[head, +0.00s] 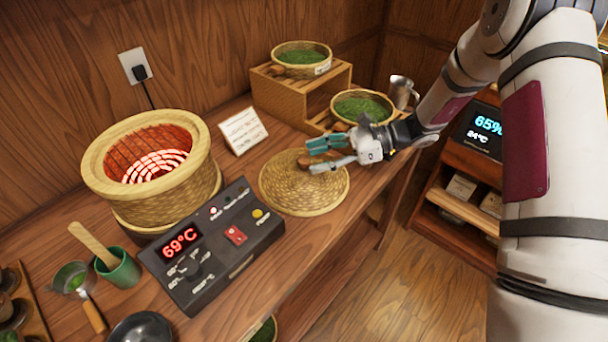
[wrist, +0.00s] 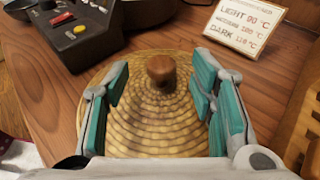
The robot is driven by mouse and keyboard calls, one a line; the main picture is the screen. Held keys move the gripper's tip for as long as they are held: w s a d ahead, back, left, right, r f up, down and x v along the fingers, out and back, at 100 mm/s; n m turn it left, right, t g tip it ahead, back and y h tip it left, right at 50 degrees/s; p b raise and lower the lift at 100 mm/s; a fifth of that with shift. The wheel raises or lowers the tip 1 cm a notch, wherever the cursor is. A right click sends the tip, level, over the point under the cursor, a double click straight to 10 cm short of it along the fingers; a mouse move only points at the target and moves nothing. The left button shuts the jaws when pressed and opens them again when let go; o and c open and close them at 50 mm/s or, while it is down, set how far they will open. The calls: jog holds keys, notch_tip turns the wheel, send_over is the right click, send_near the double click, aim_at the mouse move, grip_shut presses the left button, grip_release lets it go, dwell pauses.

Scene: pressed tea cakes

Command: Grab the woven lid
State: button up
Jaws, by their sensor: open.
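The woven lid (head: 297,193) lies flat on the wooden counter, a round straw disc with a brown wooden knob. In the wrist view the lid (wrist: 150,125) fills the middle, and its knob (wrist: 161,70) stands ahead of and between my fingers. My gripper (head: 318,156) is open, with teal finger pads. It is above the lid, beside the knob in the head view. In the wrist view my gripper (wrist: 161,92) has one finger on each side of the knob's line, with nothing between the pads. Whether the fingers touch the lid cannot be told.
A glowing woven heater basket (head: 150,165) stands left, behind a control box (head: 213,250) reading 69°C. A white card (head: 243,130) stands behind the lid. Baskets of green leaves sit on and beside a wooden stand (head: 285,98) at the back. The counter's front edge is near the lid.

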aim_at(306, 159)
jog(key=x, duration=0.4)
jog(key=shift+w, duration=0.1)
grip_shut()
jog(key=shift+r, duration=0.1)
